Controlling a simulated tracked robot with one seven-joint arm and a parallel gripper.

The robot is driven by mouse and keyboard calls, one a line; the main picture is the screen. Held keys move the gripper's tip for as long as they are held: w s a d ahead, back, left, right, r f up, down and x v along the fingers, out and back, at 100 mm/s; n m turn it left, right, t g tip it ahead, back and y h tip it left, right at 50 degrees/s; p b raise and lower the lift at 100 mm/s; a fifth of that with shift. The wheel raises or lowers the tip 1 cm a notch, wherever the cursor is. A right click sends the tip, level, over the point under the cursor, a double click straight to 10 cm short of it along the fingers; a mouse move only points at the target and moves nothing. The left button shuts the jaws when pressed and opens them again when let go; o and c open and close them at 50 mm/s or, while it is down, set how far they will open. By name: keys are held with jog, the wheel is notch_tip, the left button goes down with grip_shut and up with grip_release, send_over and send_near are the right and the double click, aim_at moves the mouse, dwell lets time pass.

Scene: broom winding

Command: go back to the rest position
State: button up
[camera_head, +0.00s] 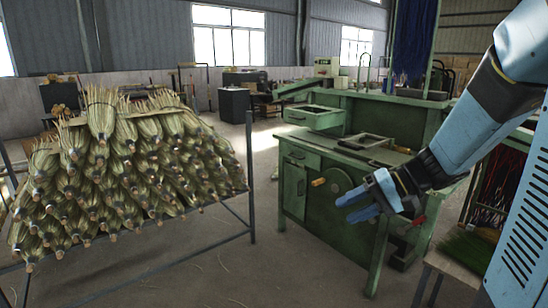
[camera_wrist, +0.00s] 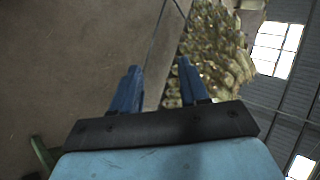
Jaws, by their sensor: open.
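My gripper (camera_head: 352,206) is open and empty at the end of my blue arm, in front of the green winding bench (camera_head: 330,238) in the head view. In the wrist view its two blue fingers (camera_wrist: 158,82) stand apart with nothing between them. The bench has a round wheel and an orange handle (camera_head: 318,182) just left of my gripper. My forearm and gripper hide part of the bench's right side. A pile of broom heads (camera_head: 125,165) lies on a metal rack at left, and shows in the wrist view (camera_wrist: 212,55) too.
The rack's metal frame (camera_head: 249,170) stands left of the bench, with bare floor (camera_head: 235,265) between them. A wooden-topped table (camera_head: 445,262) with green bristles (camera_head: 472,250) is at lower right. Dark blue strands (camera_head: 413,40) hang behind the bench.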

jog(key=s+d+r+t+h, duration=0.1)
jog(key=s+d+r+h, duration=0.1)
jog(key=s+h, duration=0.3)
jog(key=s+d+r+n+t+h, duration=0.1)
jog(key=s+d+r+t+h, duration=0.1)
jog(key=s+r+h, duration=0.3)
jog(key=shift+s+d+r+t+h, duration=0.2)
jog(key=shift+s+d+t+h, duration=0.3)
jog(key=shift+s, duration=1.15)
jog(key=shift+d, duration=0.1)
dwell(0.4)
